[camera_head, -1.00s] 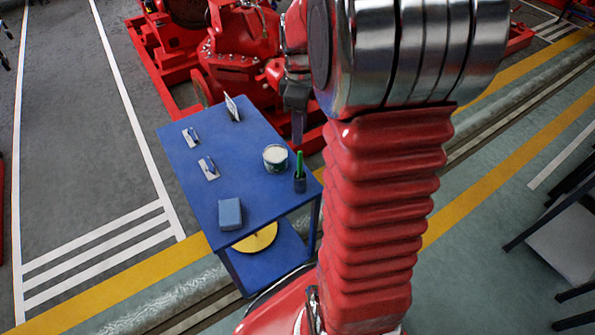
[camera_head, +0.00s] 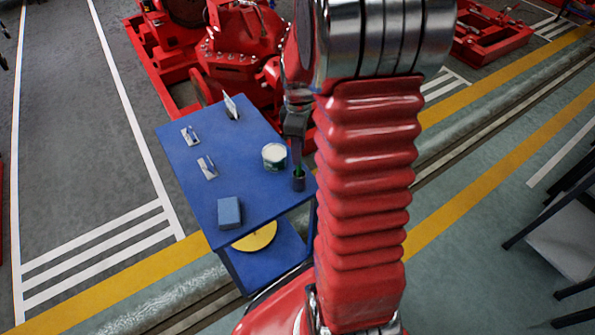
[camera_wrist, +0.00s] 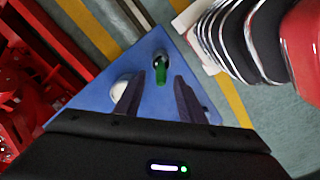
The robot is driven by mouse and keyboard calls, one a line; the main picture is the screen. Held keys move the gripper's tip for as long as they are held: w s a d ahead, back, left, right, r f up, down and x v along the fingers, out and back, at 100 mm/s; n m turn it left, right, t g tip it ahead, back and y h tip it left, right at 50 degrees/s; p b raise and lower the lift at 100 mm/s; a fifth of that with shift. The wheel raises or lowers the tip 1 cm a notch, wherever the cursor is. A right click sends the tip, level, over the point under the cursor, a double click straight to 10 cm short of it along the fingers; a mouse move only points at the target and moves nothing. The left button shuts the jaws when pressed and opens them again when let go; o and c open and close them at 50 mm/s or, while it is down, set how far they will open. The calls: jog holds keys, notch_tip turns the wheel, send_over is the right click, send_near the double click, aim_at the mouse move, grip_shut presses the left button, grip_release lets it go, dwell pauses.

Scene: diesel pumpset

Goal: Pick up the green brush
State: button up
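The green brush (camera_wrist: 161,73) stands in a small dark cup (camera_head: 299,184) at the right edge of the blue table (camera_head: 180,160). In the head view only a bit of green shows, with my gripper (camera_head: 297,160) in front of the rest. In the wrist view the brush appears between my two dark fingers (camera_wrist: 159,80), which are apart with a gap on both sides of it. My gripper is open and holds nothing. How far the fingertips are above the brush is hard to tell.
A white-topped tin (camera_head: 274,156) stands just left of the cup. Two flat trowel-like tools (camera_head: 207,167), an upright piece (camera_head: 231,107) and a blue block (camera_head: 229,211) are also on the table. A red pumpset (camera_head: 240,50) stands behind.

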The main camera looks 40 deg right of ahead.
send_over(299, 176)
jog(key=shift+w+d+f, duration=0.1)
jog(key=shift+w+f, duration=0.05)
jog(key=shift+f, duration=1.15)
jog(key=shift+w+d+f, duration=0.1)
jog(key=shift+w+f, duration=0.05)
jog(key=shift+f, duration=1.15)
grip_shut()
